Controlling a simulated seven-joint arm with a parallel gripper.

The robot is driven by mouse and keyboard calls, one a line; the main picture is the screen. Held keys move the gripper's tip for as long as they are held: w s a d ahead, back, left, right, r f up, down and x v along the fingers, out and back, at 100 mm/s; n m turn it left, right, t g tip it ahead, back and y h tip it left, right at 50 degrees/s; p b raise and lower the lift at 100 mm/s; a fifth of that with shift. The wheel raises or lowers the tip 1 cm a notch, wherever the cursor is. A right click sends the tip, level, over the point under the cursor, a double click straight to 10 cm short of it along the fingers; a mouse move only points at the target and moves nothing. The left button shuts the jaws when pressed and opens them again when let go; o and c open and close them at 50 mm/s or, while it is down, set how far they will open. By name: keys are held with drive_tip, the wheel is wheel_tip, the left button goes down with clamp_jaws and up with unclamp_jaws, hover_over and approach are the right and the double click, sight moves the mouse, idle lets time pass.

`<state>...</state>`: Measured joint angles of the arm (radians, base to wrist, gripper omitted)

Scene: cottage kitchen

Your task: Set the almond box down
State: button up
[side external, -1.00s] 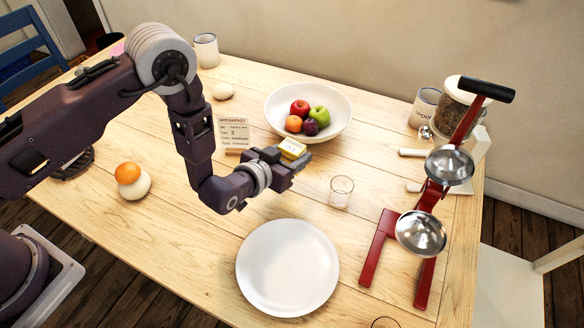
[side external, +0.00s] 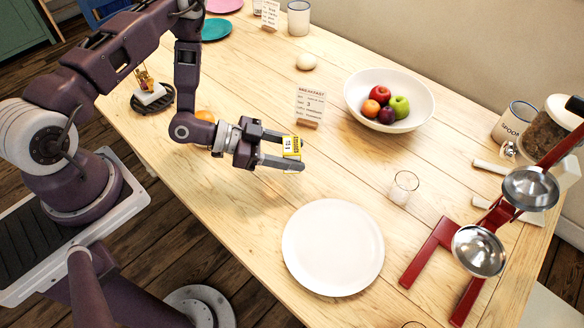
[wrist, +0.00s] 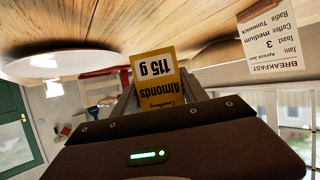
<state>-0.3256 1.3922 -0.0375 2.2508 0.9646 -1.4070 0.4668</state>
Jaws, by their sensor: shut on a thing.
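The almond box (side external: 291,147) is small and yellow with a white label. My gripper (side external: 284,152) is shut on it, with a finger on either side. In the wrist view the almond box (wrist: 155,80) stands out between the fingers, its "Almonds 115 g" print upside down. In the side view the box looks held above the wooden table (side external: 250,215), behind and left of the white plate (side external: 333,247) and in front of the breakfast card (side external: 310,105). The exact height is hard to tell.
A fruit bowl (side external: 415,82) stands at the back, a glass (side external: 403,187) right of my gripper. Bare table lies between card, plate and glass.

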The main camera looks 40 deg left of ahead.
wheel_tip(320, 180, down, 5)
drive_tip(key=shift+r, duration=0.1)
drive_tip(key=o, duration=1.4)
drive_tip(key=shift+o, duration=0.2)
